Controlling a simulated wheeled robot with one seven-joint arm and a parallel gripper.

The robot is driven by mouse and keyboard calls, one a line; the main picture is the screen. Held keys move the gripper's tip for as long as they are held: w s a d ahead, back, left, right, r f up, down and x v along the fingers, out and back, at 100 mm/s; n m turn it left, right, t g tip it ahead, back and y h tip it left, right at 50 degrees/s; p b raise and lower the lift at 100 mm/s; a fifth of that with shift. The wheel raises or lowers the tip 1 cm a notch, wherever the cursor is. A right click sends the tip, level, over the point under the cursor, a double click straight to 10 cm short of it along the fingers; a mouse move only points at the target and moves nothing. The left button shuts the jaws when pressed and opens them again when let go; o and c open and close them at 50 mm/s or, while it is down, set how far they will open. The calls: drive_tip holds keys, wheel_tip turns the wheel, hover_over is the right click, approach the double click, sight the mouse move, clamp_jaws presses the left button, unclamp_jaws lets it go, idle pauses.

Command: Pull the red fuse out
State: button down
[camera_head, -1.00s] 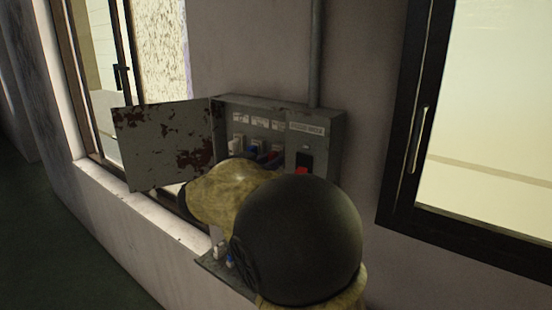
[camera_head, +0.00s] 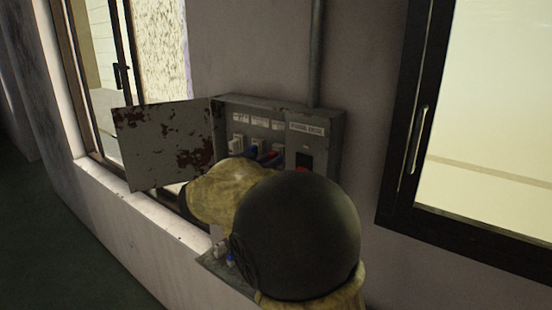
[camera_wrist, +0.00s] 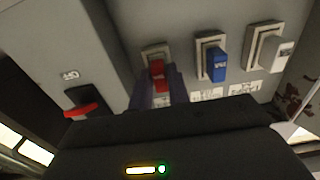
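The red fuse (camera_wrist: 157,74) sits in its holder in the grey fuse box (camera_head: 335,125), at the end of the fuse row near the red switch. In the head view its red top (camera_head: 276,154) shows just above my arm. In the wrist view my gripper (camera_wrist: 160,90) has one finger on each side of the red fuse, very close to it. The fingers look open around it; whether they touch it is hard to tell.
A blue fuse (camera_wrist: 218,64) and a white fuse (camera_wrist: 281,54) sit in line beside the red one. A red switch (camera_wrist: 82,109) is on the other side. The rusty box door (camera_head: 165,143) stands open. Loose fuses (camera_head: 230,259) lie on a small shelf below.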

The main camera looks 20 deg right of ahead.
drive_tip(key=shift+s+a, duration=0.1)
drive_tip(key=shift+a, duration=0.1)
drive_tip(key=shift+s+a, duration=0.3)
drive_tip(key=shift+a, duration=0.05)
drive_tip(key=shift+s+a, duration=0.1)
drive_tip(key=shift+a, duration=0.05)
drive_tip(key=shift+s+a, duration=0.2)
drive_tip(key=shift+a, duration=0.05)
drive_tip(key=shift+p+v, duration=0.4)
drive_tip(key=shift+v, duration=0.7)
idle(0.4)
drive_tip(key=p+v, duration=0.2)
drive_tip(key=v, duration=1.8)
idle(0.7)
